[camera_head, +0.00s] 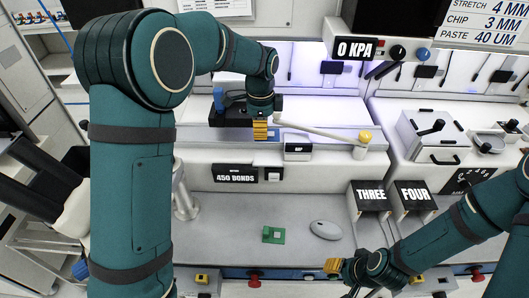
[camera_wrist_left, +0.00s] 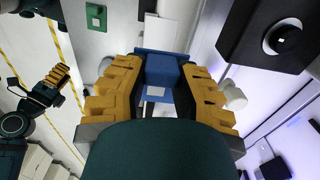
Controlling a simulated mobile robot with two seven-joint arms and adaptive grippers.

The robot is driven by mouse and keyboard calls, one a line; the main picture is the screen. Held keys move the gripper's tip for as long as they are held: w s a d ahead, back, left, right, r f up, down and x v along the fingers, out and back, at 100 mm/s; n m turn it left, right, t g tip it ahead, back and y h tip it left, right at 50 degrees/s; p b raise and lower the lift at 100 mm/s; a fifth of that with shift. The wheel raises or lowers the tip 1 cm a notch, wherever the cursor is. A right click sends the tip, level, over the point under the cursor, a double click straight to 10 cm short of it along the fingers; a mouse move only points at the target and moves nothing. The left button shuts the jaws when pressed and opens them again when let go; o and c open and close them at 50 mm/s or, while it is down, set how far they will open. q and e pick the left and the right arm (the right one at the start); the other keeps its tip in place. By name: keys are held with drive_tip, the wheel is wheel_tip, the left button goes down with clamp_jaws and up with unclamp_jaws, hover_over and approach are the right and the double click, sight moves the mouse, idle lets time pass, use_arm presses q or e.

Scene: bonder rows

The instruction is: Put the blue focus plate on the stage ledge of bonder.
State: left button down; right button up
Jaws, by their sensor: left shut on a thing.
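My left gripper (camera_head: 261,130) is lowered at the ledge strip of the bonder with the "450 BONDS" label. In the left wrist view its yellow fingers (camera_wrist_left: 160,90) are shut on the blue focus plate (camera_wrist_left: 161,68), which has a raised blue block between them. In the head view only a small blue edge of the plate (camera_head: 274,134) shows beside the fingers. The stage ledge (camera_head: 335,133) is the pale strip along the bonder front. I cannot tell whether the plate touches it. My right gripper (camera_head: 333,267) is low at the front; its finger gap is unclear.
A pale lever with a yellow knob (camera_head: 365,136) reaches across the ledge to the right of my left gripper. A green plate (camera_head: 273,235) and a grey mouse (camera_head: 325,230) lie on the bench below.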

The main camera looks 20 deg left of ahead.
use_arm(q)
hover_over(262, 159)
wheel_tip(262, 159, down, 5)
drive_tip(key=shift+r, duration=0.1)
drive_tip(key=shift+w+f, duration=0.1)
drive_tip(key=shift+f, duration=2.35)
drive_tip(key=shift+f, duration=0.1)
drive_tip(key=c, duration=1.1)
unclamp_jaws()
